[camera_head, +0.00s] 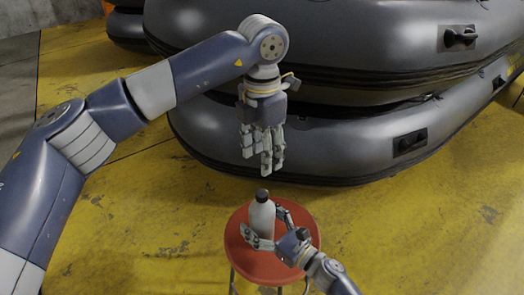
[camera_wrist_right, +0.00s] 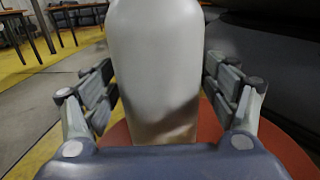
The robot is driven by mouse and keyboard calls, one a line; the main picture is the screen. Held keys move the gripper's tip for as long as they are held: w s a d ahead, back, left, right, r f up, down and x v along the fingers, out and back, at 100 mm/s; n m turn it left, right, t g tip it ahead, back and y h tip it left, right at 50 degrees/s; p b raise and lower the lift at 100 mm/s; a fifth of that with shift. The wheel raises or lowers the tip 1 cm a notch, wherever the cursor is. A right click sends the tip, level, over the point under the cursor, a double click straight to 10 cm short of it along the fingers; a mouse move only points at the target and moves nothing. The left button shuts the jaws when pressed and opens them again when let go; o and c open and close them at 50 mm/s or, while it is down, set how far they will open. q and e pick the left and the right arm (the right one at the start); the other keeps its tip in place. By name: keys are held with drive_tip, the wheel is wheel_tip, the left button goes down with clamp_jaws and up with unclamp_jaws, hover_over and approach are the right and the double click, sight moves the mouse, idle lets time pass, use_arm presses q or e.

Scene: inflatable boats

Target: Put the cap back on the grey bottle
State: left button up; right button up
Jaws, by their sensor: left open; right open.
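The pale grey bottle (camera_head: 262,217) stands upright on a round red stool (camera_head: 268,262). A dark cap (camera_head: 262,196) shows on the bottle's top; I cannot tell how firmly it sits. My right gripper (camera_head: 261,224) is open, with its fingers on either side of the bottle's body. In the right wrist view the bottle (camera_wrist_right: 156,55) stands between the open fingers (camera_wrist_right: 160,88), very close to both; whether they touch it is unclear. Its top is out of that view. My left gripper (camera_head: 264,160) is open and empty, pointing down above the bottle, apart from the cap.
Large dark grey inflatable boats (camera_head: 330,150) are stacked behind the stool, close to my left gripper in the picture. The yellow floor (camera_head: 130,235) is clear to the left of the stool. Tables or chairs (camera_wrist_right: 45,25) show far off in the right wrist view.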

drive_tip(key=v, duration=1.2)
drive_tip(key=shift+w, duration=0.1)
